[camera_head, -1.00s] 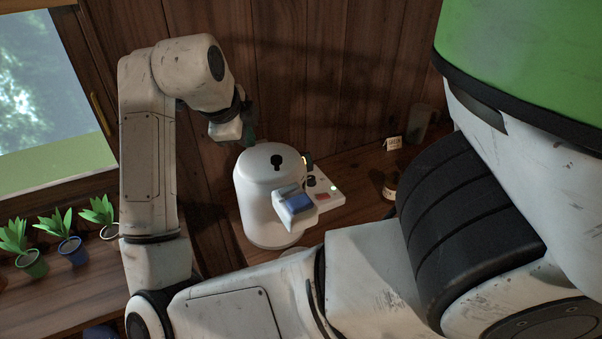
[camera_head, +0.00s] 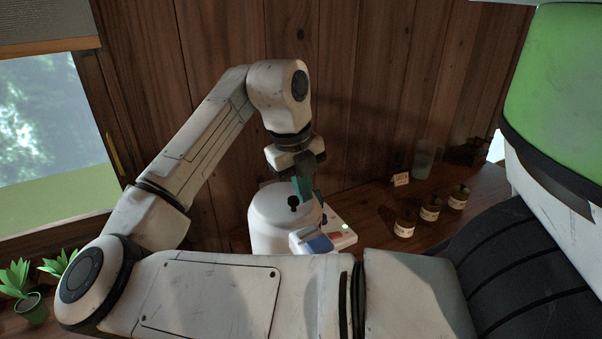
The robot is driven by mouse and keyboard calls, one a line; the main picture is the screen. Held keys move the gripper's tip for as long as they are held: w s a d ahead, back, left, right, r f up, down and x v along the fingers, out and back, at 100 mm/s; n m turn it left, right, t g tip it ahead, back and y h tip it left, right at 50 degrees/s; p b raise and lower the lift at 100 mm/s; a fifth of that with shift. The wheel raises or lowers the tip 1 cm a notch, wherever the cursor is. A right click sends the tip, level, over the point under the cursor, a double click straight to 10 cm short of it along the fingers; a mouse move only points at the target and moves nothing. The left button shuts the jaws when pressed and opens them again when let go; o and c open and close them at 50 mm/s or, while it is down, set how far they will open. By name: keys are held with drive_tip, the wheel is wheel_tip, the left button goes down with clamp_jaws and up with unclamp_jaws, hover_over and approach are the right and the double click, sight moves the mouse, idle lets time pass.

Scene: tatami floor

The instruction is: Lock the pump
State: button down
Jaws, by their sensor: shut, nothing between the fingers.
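The pump (camera_head: 267,222) is a white rounded canister on the wooden counter, with a black keyhole-shaped mark (camera_head: 293,203) on its top. A blue-and-white block (camera_head: 317,243) juts from its front. A small panel (camera_head: 343,238) with a green light and a red patch sits at its right. My gripper (camera_head: 304,192) points down at the right part of the pump's top, just beside the black mark. It is shut and holds nothing. I cannot tell whether its tips touch the pump. My arm hides the pump's lower part.
Several brown labelled jars (camera_head: 430,209) stand on the counter to the right. A small white tag (camera_head: 401,179) and a clear glass (camera_head: 424,160) stand behind them. Potted plants (camera_head: 30,306) are at the lower left by the window. A wooden wall (camera_head: 400,80) rises close behind the pump.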

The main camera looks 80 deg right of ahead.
sight(312, 227)
drive_tip(key=f, duration=0.2)
drive_tip(key=f+p, duration=0.1)
drive_tip(key=f, duration=0.2)
drive_tip(key=s+d+f, duration=0.1)
drive_tip(key=f, duration=0.2)
drive_tip(key=shift+s+f, duration=0.1)
drive_tip(key=shift+f, duration=0.05)
